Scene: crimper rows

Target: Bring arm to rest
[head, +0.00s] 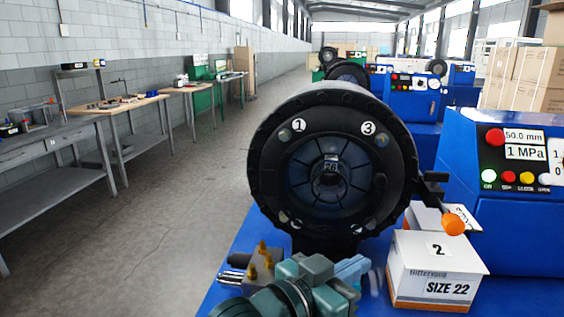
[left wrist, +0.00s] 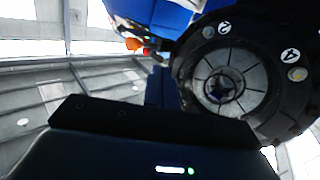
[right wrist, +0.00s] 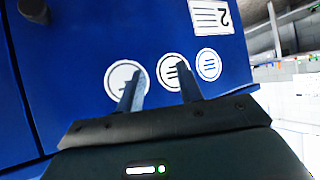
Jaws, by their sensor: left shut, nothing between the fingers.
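My left gripper (head: 352,268) is low in the middle of the head view, in front of the black round crimper head (head: 330,110). It is shut and empty; its fingers show as a dark blue strip in the left wrist view (left wrist: 162,88), beside the crimper head (left wrist: 225,85). My right gripper (right wrist: 158,90) is not in the head view. In the right wrist view its two fingers stand apart with nothing between them, in front of a blue machine panel (right wrist: 80,60) with round white stickers.
A white box marked SIZE 22 (head: 438,270) stands on the blue surface right of my left gripper. A lever with an orange knob (head: 453,224) sticks out above it. A control panel (head: 515,150) is at the right. Workbenches (head: 60,140) line the left wall; the floor between is clear.

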